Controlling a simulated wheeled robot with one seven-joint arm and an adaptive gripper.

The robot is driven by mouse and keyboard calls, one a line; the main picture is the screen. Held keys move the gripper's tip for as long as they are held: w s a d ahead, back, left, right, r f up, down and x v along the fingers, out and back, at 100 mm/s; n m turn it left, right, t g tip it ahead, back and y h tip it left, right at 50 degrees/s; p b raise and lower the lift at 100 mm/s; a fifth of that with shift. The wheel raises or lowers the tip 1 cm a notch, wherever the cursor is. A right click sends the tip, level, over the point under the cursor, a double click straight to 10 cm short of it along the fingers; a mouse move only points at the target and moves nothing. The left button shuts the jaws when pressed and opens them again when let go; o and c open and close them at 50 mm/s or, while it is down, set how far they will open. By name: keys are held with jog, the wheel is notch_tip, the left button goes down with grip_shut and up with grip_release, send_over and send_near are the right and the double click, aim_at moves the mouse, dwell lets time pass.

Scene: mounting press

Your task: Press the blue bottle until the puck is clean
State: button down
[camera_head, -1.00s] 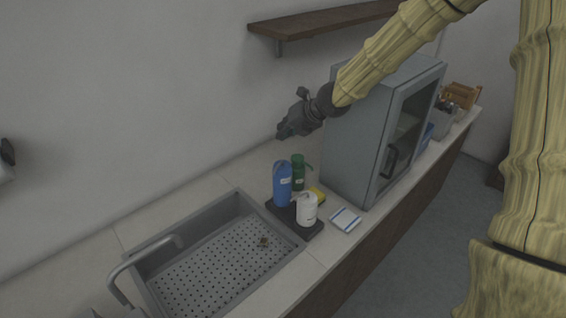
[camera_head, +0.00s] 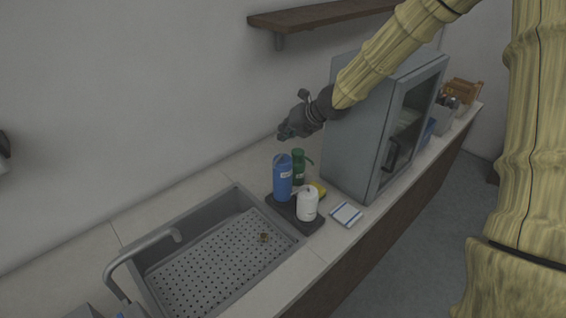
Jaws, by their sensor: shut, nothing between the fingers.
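The blue bottle (camera_head: 282,181) stands upright on a dark tray (camera_head: 316,226) beside the sink. A green bottle (camera_head: 299,166) stands behind it, and a white bottle (camera_head: 307,204) stands in front to the right. A small brownish piece (camera_head: 264,237), perhaps the puck, lies on the perforated sink floor; its surface is too small to judge. My gripper (camera_head: 284,134) is shut and empty, above the blue bottle and apart from it.
The grey sink (camera_head: 291,246) with its tap (camera_head: 135,255) is at the lower left. A grey glass-doored cabinet (camera_head: 350,135) stands right of the bottles. A yellow sponge (camera_head: 318,189) and a striped cloth (camera_head: 346,214) lie nearby. A wooden shelf (camera_head: 320,20) hangs above.

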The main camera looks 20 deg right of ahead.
aim_at(285, 157)
notch_tip(285, 157, down, 4)
jog(key=shift+r+b, duration=0.2)
jog(key=shift+b, duration=0.75)
jog(key=shift+f+b, duration=1)
jog(key=shift+b, duration=0.2)
jog(key=shift+f+b, duration=0.9)
jog(key=shift+b, duration=0.35)
dwell(0.6)
jog(key=shift+r, duration=0.2)
jog(key=shift+r+p, duration=0.45)
jog(key=shift+r, duration=0.3)
jog(key=shift+r+p, duration=1.7)
jog(key=shift+r, duration=0.8)
